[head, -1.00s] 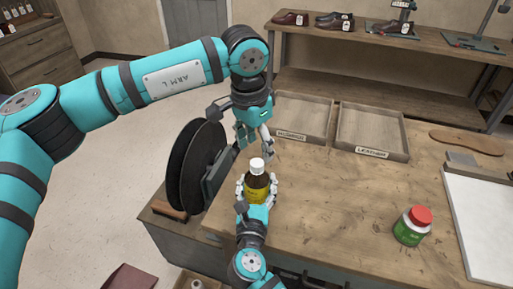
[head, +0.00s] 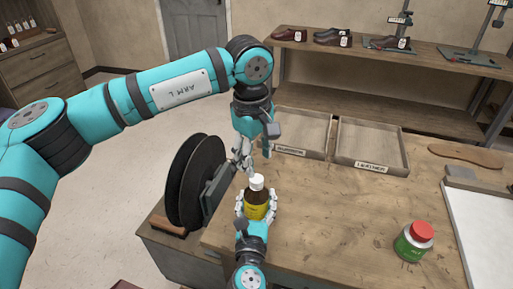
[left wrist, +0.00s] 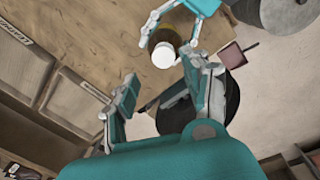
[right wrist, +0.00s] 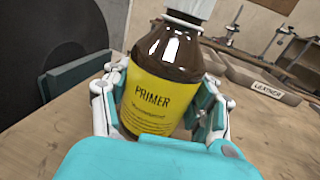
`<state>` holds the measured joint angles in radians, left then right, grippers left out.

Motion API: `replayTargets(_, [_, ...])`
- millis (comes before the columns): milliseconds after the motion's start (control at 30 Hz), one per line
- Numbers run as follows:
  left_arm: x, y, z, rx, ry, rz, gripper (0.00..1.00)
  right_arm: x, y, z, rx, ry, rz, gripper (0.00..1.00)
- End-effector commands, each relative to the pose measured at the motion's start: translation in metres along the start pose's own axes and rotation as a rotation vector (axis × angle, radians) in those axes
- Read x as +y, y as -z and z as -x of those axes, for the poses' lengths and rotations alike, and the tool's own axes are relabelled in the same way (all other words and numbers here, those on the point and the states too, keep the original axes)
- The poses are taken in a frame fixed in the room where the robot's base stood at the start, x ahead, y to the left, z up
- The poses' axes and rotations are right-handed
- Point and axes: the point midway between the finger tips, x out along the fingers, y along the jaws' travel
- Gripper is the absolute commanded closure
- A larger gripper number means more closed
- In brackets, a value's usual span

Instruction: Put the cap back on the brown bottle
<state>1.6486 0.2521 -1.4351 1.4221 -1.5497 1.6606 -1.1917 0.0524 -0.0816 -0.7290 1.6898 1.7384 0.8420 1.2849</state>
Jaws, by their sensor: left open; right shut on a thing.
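The brown bottle (head: 257,205) has a yellow PRIMER label and stands upright near the table's left edge. My right gripper (right wrist: 165,95) is shut around its sides. The white cap (head: 257,183) sits on top of the bottle's neck; whether it is screwed tight cannot be told. It also shows in the left wrist view (left wrist: 164,55), and its lower part shows at the top of the right wrist view (right wrist: 190,12). My left gripper (head: 252,162) is open and empty, just above the cap and apart from it. Its spread fingers (left wrist: 160,80) point toward the cap.
A black double disc (head: 195,180) stands close left of the bottle. Two wooden trays (head: 372,165) lie behind it, one marked LEATHER. A green jar with a red lid (head: 413,242) stands to the right. The table between bottle and jar is clear.

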Motion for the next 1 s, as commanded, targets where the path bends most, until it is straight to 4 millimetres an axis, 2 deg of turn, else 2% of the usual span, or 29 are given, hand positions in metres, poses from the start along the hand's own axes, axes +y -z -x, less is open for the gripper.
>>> replayTargets(1000, [0.002, -0.001, 0.016, 0.074, 0.034, 2.291, 0.51, 0.000, -0.001, 0.000, -0.001, 0.000, 0.000, 1.00])
